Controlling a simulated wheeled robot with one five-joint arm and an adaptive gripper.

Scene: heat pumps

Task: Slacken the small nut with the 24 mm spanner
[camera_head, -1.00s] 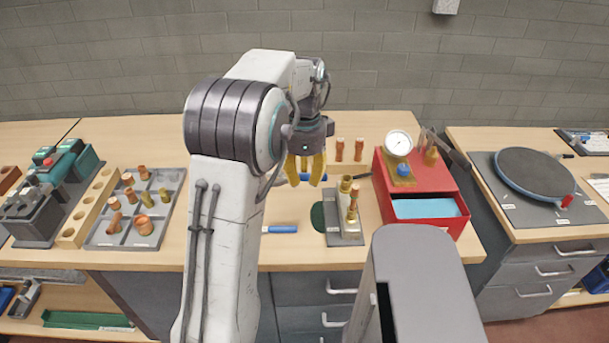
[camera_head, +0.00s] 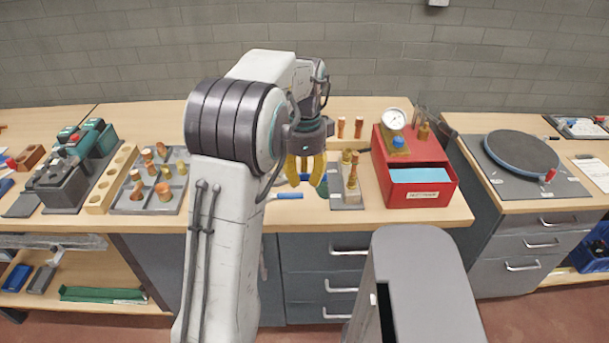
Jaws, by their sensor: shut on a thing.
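My gripper (camera_head: 305,181), with yellow fingers, is in front of the bench's middle. It is shut on a small blue piece (camera_head: 305,177) that shows between the fingers. This looks like the spanner's handle, but most of it is hidden, and I cannot read its size. Just right of the gripper is a grey fixture plate (camera_head: 347,204) with upright brass and copper fittings (camera_head: 352,172). The small nut is too small to tell apart on them. The gripper appears left of the fittings and apart from them.
A blue-handled tool (camera_head: 287,196) lies on the bench. To the right is a red box (camera_head: 416,193) with a gauge (camera_head: 394,119). To the left is a compartment tray (camera_head: 140,208) of fittings. Two copper pieces (camera_head: 358,128) stand behind. The bench's front edge is close below the fixture.

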